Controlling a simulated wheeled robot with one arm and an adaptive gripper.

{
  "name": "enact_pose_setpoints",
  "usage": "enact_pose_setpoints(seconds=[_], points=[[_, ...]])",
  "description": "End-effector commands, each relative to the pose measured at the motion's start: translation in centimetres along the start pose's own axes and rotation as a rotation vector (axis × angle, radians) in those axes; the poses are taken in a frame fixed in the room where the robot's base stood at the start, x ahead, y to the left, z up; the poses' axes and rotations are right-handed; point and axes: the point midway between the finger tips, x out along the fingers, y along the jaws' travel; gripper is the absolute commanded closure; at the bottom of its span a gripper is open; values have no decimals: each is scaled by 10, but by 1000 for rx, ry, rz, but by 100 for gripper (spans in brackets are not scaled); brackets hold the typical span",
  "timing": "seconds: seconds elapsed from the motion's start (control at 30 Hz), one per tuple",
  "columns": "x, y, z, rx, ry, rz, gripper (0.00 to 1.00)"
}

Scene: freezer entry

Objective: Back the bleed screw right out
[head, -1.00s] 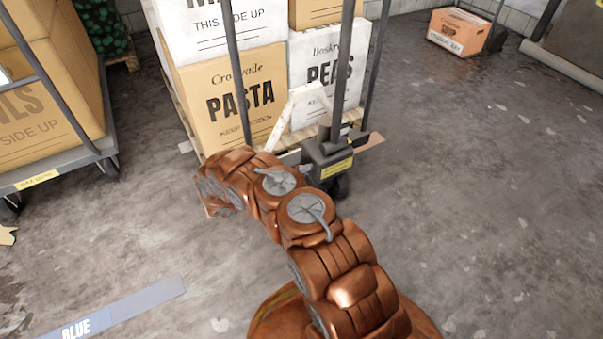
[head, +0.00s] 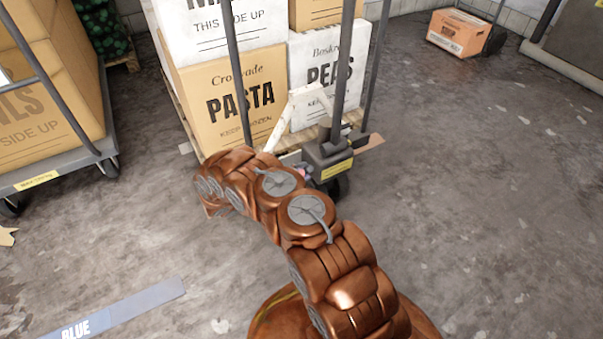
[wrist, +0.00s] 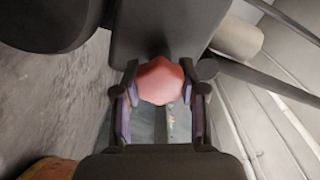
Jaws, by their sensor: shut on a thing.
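The bleed screw (wrist: 160,84) is a pinkish-red, many-sided head in the middle of the wrist view, at the edge of a dark grey housing. My gripper (wrist: 160,92) has one finger on each side of it and is shut on it. The screw's shank and thread are hidden. In the head view, the dark housing (head: 328,152) with a yellow label sits at the foot of an upright handle, in front of the loaded pallet. A small bit of pink shows at its left side. My arm hides most of the gripper there.
Cartons marked PASTA (head: 225,100) and PEAS (head: 325,75) stand stacked behind the housing. A loaded cage trolley (head: 60,170) stands at the left. An orange carton (head: 458,32) lies far back right. The floor at right is clear.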

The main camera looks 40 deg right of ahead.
Motion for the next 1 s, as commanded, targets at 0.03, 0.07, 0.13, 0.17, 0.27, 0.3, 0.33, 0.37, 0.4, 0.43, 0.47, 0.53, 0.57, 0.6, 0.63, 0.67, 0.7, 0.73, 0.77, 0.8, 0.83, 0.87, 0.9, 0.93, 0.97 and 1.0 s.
enact_pose_setpoints(seconds=[0.03, 0.07, 0.13, 0.17, 0.27, 0.3, 0.33, 0.37, 0.4, 0.43, 0.47, 0.53, 0.57, 0.6, 0.63, 0.67, 0.7, 0.73, 0.77, 0.8, 0.83, 0.87, 0.9, 0.93, 0.97, 1.0], points=[[2, 0, -1, -18, 4, 1, 94], [2, 0, -1, -27, 4, 1, 94], [2, 0, -1, -48, 4, 1, 94], [2, 0, -1, -54, 4, 1, 94], [2, 0, -1, -71, 5, 1, 94], [2, 0, -1, -75, 5, 1, 94], [2, 0, -1, -77, 5, 1, 94], [2, 0, -1, -79, 5, 1, 94], [2, 0, -1, -81, 5, 1, 94], [2, 0, -1, -81, 5, 1, 94], [2, 0, -1, -81, 5, 1, 94], [3, 0, -1, -81, 5, 1, 94], [3, 0, -1, -81, 5, 1, 93], [3, 0, -1, -81, 5, 1, 93], [3, 0, -1, -81, 5, 1, 94], [3, 0, -1, -81, 5, 1, 94], [3, 0, -1, -81, 5, 1, 94], [3, 0, -1, -81, 5, 1, 58], [3, 0, -1, -81, 5, 1, 55], [3, 0, -1, -81, 5, 1, 51], [2, 0, -1, -81, 4, 1, 47], [2, 0, -1, -81, 3, 1, 44], [2, 0, 0, -80, 3, 0, 40], [1, 0, 0, -80, 2, 0, 37], [1, 0, 0, -80, 2, 0, 34], [1, 0, 0, -80, 1, 0, 33]])
